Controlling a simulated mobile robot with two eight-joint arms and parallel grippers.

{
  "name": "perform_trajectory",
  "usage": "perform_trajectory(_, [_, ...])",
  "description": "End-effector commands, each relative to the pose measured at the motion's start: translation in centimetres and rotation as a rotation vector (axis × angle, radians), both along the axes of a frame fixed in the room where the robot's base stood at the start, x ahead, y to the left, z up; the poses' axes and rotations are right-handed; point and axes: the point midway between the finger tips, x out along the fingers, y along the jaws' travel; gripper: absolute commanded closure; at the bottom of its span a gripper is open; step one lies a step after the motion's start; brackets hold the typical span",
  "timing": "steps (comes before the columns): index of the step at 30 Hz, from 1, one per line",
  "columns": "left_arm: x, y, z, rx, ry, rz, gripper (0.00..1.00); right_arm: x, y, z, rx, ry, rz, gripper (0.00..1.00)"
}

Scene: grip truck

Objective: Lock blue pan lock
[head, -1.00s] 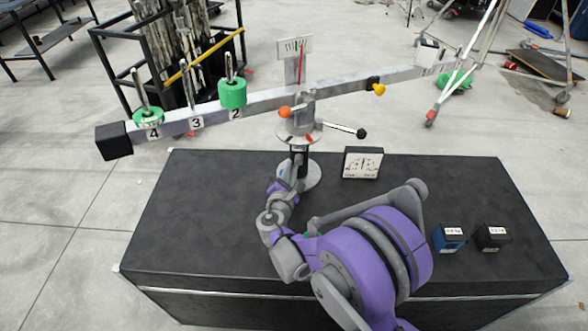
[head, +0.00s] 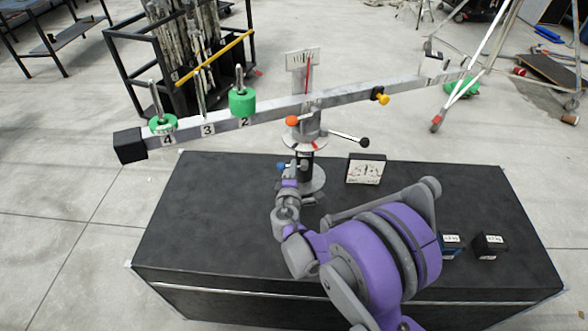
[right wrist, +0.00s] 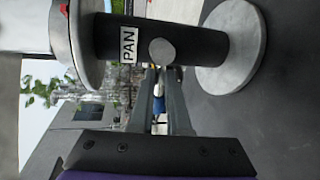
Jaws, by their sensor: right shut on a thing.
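The blue pan lock (head: 281,166) is a small blue knob at the left side of the dark post under the balance beam. My right gripper (head: 291,174) is low at this post, just by the knob. In the right wrist view, the post carries a PAN label (right wrist: 128,45) and a round grey stub (right wrist: 161,51). The right fingers (right wrist: 156,75) are close together beside the stub, with a bit of blue (right wrist: 159,104) between them. They are shut on the lock, though the grip itself is mostly hidden. My left gripper is not in view.
The long grey beam (head: 350,93) crosses above, with green weights (head: 242,102) on its left end. A black-tipped handle (head: 348,138) sticks out right. A white gauge (head: 366,170) and two small boxes (head: 490,246) stand on the black table (head: 215,220). The left tabletop is clear.

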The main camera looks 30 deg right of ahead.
Motion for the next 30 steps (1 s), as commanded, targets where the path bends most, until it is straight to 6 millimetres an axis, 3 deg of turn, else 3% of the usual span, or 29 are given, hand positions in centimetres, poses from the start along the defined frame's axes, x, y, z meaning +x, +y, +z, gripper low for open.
perform_trajectory(21, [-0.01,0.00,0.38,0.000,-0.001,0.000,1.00,0.00,-0.01,0.23,0.064,-0.039,0.000,1.00])
perform_trajectory(22, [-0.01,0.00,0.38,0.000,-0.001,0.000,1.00,0.00,-0.01,0.24,0.064,-0.039,0.000,0.82])
perform_trajectory(26, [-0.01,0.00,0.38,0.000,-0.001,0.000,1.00,0.00,-0.02,0.24,0.064,-0.039,0.000,0.58])
perform_trajectory(30, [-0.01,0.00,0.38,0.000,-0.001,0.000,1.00,-0.01,-0.03,0.24,0.063,-0.038,0.000,0.57])
